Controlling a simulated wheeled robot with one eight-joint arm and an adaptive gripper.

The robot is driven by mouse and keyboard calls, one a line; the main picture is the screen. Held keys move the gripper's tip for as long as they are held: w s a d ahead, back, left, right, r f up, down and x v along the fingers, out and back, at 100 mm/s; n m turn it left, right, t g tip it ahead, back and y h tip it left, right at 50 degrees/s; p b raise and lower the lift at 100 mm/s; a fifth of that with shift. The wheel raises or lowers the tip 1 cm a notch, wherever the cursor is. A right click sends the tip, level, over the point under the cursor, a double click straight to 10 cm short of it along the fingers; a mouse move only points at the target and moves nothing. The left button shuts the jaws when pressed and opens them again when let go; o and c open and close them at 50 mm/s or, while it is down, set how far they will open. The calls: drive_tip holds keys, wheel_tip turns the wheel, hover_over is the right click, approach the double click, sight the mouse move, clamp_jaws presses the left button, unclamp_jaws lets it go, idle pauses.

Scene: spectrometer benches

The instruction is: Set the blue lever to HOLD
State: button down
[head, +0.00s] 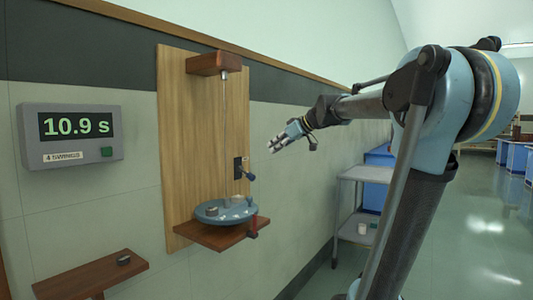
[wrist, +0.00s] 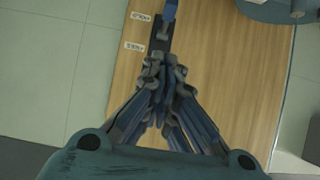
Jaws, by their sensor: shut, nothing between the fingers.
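The blue lever (head: 250,175) sticks out from a dark plate (head: 239,168) on the wooden wall board, right of the hanging rod. In the wrist view the blue lever (wrist: 170,10) shows at the top edge, partly cut off, beside the upper of two small white labels (wrist: 140,16). The lettering is too small to read surely, so I cannot tell its setting. My gripper (head: 276,145) is shut and empty, in front of the board, above and right of the lever in the head view. In the wrist view my gripper (wrist: 163,78) has its fingers together below the lever, apparently apart from it.
A timer (head: 72,137) reads 10.9 s. A grey cart (head: 362,190) stands behind; the floor at right is open.

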drive_tip(key=shift+v, duration=0.85)
drive_tip(key=shift+d+f, duration=0.1)
drive_tip(key=shift+f, duration=0.05)
drive_tip(key=s+d+f+m+g+h, duration=0.1)
drive_tip(key=s+d+f+m+h, duration=0.2)
drive_tip(key=s+d+f, duration=0.3)
drive_tip(key=s+d+f+m+g+h, duration=0.1)
drive_tip(key=s+d+f+m+h, duration=0.2)
drive_tip(key=s+d+f, duration=0.4)
drive_tip(key=s+d+f+m+g+h, duration=0.2)
drive_tip(key=s+d+f+m, duration=0.3)
drive_tip(key=s+f, duration=1.3)
wheel_tip(320, 180, down, 9)
drive_tip(key=shift+d+f+h, duration=0.15)
drive_tip(key=shift+d+h, duration=0.55)
drive_tip(key=shift+h, duration=0.2)
drive_tip(key=shift+w, duration=0.15)
drive_tip(key=shift+w+f, duration=0.2)
drive_tip(key=shift+w, duration=0.15)
